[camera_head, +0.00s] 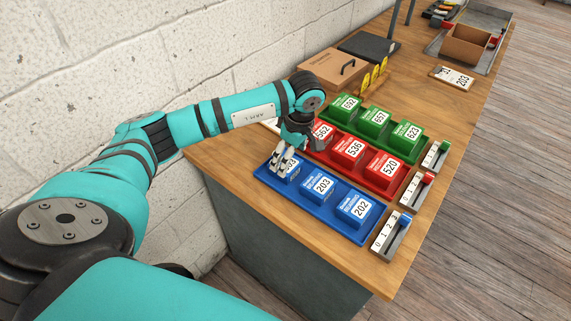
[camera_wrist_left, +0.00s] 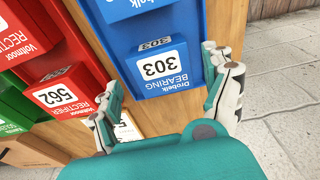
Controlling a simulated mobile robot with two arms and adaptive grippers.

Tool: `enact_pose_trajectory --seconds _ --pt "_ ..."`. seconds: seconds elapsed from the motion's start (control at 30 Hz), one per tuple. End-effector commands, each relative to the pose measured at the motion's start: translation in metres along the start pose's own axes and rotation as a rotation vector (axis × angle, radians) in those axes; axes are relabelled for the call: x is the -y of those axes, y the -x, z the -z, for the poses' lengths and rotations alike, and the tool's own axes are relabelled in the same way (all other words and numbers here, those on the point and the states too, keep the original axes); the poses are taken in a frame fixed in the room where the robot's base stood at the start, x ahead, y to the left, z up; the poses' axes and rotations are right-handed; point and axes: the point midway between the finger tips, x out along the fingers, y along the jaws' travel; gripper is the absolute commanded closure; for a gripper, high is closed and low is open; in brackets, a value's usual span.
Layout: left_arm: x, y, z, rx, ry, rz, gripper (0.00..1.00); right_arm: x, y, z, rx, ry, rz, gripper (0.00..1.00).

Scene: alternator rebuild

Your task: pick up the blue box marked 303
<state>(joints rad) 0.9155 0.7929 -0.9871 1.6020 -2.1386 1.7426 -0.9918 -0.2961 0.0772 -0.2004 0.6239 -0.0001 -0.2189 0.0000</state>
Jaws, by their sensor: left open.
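The blue box marked 303 (camera_wrist_left: 168,82) shows in the left wrist view with its label readable upside down, reading BEARING. In the head view the box (camera_head: 292,168) sits at the left end of the blue tray (camera_head: 330,226), partly hidden by my fingers. My left gripper (camera_head: 280,171) is open just over this box. In the left wrist view the fingers (camera_wrist_left: 160,78) stand apart, one to each side of the box; I cannot tell whether they touch it. My right gripper is not in view.
Blue boxes 203 (camera_head: 319,187) and 202 (camera_head: 356,208) stand to the right in the same tray. Red boxes (camera_head: 348,149) and green boxes (camera_head: 375,119) stand in rows behind. Slider counters (camera_head: 391,235) line the right side. The white wall is at the left.

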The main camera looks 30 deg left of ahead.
Motion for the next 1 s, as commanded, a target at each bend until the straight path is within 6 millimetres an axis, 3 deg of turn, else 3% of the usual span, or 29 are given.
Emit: enact_pose_trajectory --seconds 0.13,0.4,0.7,1.0 --pt "0.001 -0.011 0.005 0.0 0.001 0.005 0.16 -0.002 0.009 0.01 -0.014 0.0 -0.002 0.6" --pt "0.001 -0.048 0.01 0.002 0.0 0.002 0.16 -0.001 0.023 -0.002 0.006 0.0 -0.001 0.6" --pt "0.0 -0.053 0.011 0.001 -0.001 0.0 0.18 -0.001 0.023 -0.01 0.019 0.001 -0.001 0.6" --pt "0.0 -0.053 0.011 0.001 0.0 0.0 0.57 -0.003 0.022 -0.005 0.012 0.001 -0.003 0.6"
